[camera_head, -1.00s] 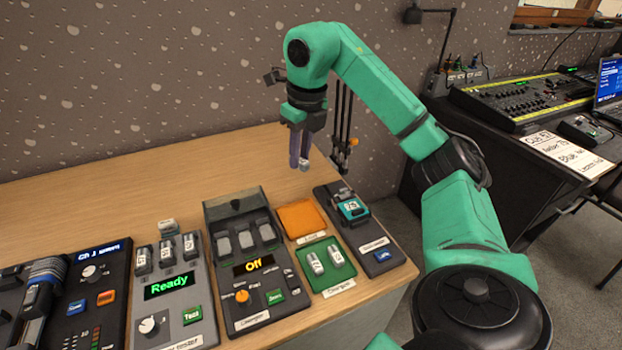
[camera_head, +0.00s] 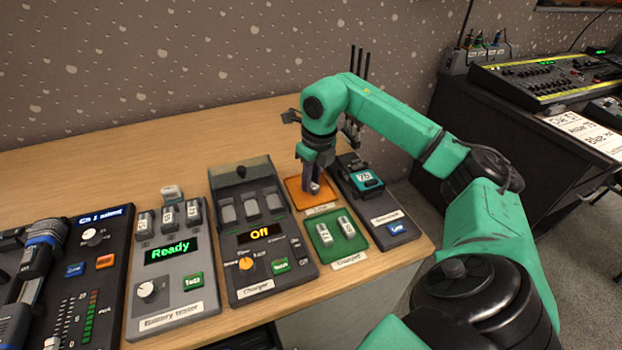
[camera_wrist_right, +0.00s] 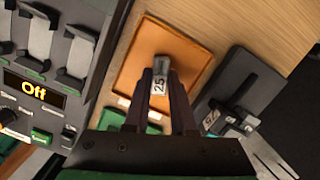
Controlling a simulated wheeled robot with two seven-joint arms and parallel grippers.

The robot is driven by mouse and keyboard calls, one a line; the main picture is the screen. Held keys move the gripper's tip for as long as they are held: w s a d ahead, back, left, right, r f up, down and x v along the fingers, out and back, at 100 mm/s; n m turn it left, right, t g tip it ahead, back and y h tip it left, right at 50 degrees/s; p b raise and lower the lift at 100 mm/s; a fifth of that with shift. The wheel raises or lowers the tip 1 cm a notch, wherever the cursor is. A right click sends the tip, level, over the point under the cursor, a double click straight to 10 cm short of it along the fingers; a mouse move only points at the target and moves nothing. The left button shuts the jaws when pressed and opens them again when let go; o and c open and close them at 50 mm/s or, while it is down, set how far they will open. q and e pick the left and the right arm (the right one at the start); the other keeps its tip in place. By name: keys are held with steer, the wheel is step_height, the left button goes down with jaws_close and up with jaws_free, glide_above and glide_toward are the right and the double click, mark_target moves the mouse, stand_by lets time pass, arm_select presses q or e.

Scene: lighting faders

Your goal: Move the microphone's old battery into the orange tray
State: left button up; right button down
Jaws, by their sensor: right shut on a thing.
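My right gripper (camera_head: 312,187) is over the orange tray (camera_head: 294,196) in the head view. In the right wrist view its two fingers (camera_wrist_right: 164,88) are shut on a small grey and white battery (camera_wrist_right: 160,82) with "25" on its label. The battery is over the orange tray's floor (camera_wrist_right: 140,68); I cannot tell whether it touches it. The microphone (camera_head: 38,255) lies in the dark unit at the far left, partly cut off by the picture edge. My left gripper is not in view.
The green tray (camera_head: 323,245) with two batteries is in front of the orange tray. The charger (camera_head: 270,280) stands left, its display reading "Off".

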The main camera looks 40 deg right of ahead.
mark_target(316, 187)
steer(key=c, duration=0.7)
jaws_free()
steer(key=shift+f, duration=0.15)
steer(key=shift+c, duration=0.2)
steer(key=shift+r, duration=0.35)
step_height(316, 187, up, 12)
steer(key=s+p, duration=0.1)
steer(key=p, duration=0.1)
steer(key=shift+s+f, duration=0.2)
steer(key=shift+s, duration=0.2)
steer(key=shift+d, duration=0.1)
